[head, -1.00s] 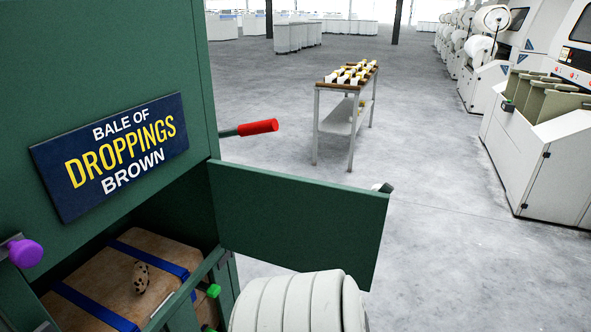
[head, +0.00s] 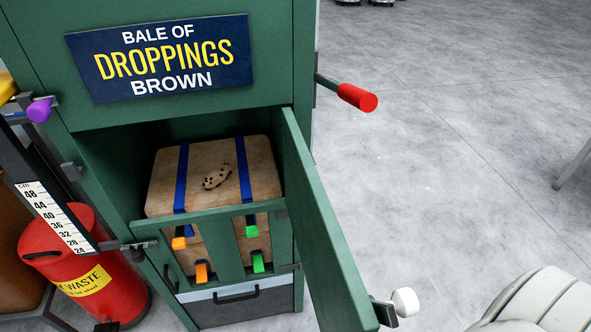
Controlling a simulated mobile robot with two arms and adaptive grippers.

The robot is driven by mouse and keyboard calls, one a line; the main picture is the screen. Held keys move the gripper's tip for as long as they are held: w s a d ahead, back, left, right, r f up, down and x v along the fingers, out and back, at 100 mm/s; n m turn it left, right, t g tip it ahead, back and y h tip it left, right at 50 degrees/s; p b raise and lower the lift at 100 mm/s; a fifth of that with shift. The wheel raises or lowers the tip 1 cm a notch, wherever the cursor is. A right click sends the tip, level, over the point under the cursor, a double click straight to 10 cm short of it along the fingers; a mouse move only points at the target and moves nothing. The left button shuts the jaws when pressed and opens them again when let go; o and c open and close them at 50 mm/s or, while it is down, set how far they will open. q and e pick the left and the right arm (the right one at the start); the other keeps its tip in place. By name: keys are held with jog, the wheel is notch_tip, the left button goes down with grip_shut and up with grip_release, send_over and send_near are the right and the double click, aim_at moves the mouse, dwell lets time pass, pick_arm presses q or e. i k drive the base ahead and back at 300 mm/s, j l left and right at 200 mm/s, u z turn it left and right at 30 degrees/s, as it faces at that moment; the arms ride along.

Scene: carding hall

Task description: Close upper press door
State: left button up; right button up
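The upper press door (head: 318,215) is a green panel on the green press (head: 100,150). It stands wide open, hinged at the right side of the opening and swung out toward me. A white knob (head: 404,302) on a dark latch sits at its free end. Behind the opening, a brown bale (head: 215,165) with blue straps and a dark-spotted object on top lies inside. Neither gripper is in view; only part of my white ribbed arm (head: 540,305) shows at the lower right, apart from the door.
A red handle (head: 357,97) juts from the press's right side. A purple knob (head: 39,110) is at its left. A red waste bin (head: 80,275) and a measuring scale (head: 52,218) stand at the left. The grey floor to the right is mostly clear.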

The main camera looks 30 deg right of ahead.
aim_at(341, 302)
jog(key=k+l, duration=0.15)
jog(key=l, duration=0.2)
jog(key=k+l, duration=0.15)
jog(key=l, duration=0.25)
jog(key=k+l, duration=0.1)
jog(key=l, duration=0.25)
